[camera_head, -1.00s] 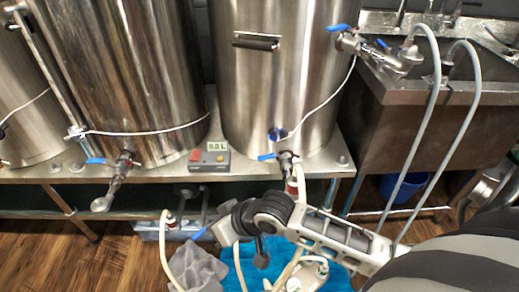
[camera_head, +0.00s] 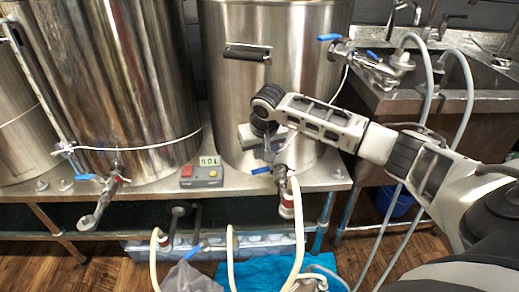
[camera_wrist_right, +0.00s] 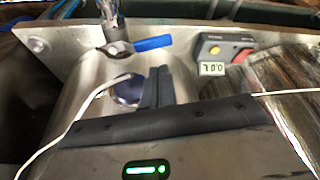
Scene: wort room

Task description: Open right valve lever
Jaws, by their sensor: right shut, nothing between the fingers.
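The lower valve (camera_head: 280,175) on the front of the right tank (camera_head: 226,90) has a blue lever (camera_head: 262,170) pointing left. In the right wrist view the blue lever (camera_wrist_right: 153,43) lies just beyond the fingertips, apart from them in the picture. My right gripper (camera_head: 268,154) is in front of the tank, a little above the lever. Its dark fingers (camera_wrist_right: 158,78) are shut and empty. They partly cover a round bluish fitting (camera_wrist_right: 127,88) on the tank. My left gripper is not in view.
A small box with a display (camera_head: 202,173) stands on the metal shelf left of the valve. Another blue-levered valve (camera_head: 95,178) is on the left tank. A higher valve (camera_head: 338,45) sits near the sink (camera_head: 440,95). Pale hoses (camera_head: 297,225) hang below the shelf.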

